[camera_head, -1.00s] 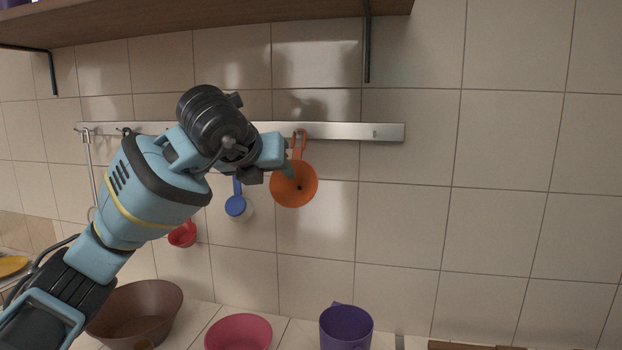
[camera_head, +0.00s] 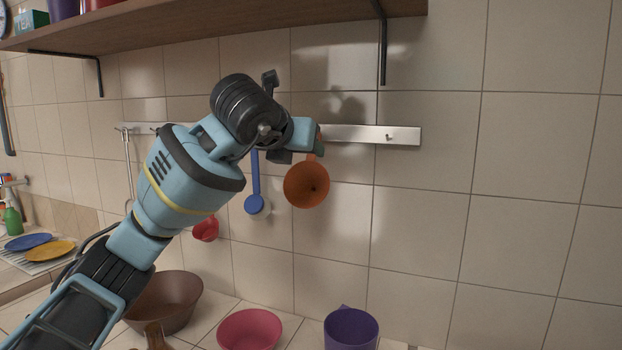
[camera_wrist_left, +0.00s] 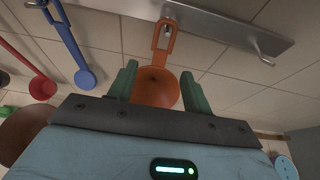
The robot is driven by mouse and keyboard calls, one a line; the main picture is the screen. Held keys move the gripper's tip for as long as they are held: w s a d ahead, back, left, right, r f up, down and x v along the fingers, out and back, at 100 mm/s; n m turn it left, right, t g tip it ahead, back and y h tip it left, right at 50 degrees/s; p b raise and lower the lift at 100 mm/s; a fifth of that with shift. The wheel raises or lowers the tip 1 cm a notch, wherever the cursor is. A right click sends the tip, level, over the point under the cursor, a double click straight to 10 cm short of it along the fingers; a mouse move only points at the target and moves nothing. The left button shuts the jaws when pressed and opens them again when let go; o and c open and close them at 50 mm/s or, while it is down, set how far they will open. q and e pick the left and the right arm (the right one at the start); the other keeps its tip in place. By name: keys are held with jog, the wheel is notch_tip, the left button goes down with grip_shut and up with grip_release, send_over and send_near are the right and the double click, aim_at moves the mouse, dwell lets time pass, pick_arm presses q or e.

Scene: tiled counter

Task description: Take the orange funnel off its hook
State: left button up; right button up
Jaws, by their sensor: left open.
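The orange funnel (camera_head: 306,186) hangs by its looped handle from a hook on the metal rail (camera_head: 372,134). In the left wrist view the funnel (camera_wrist_left: 155,87) lies between the two green fingers of my open left gripper (camera_wrist_left: 160,90), and its handle loop reaches up to the hook (camera_wrist_left: 167,14). In the head view my left gripper (camera_head: 317,142) is at the funnel's handle and hides its upper part and the hook. I cannot tell whether the fingers touch the funnel. My right gripper is not in view.
A blue scoop (camera_head: 254,204) and a red scoop (camera_head: 206,229) hang left of the funnel. A brown bowl (camera_head: 165,300), a pink bowl (camera_head: 249,330) and a purple cup (camera_head: 351,330) stand on the counter below. A wooden shelf (camera_head: 210,42) is above. The wall right of the rail is clear.

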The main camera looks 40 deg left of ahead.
aim_at(316, 173)
pick_arm(q)
jog(key=shift+r+p+x, duration=0.2)
jog(key=shift+p+x, duration=0.2)
jog(key=shift+x, duration=2.7)
jog(key=shift+w, duration=0.1)
grip_shut()
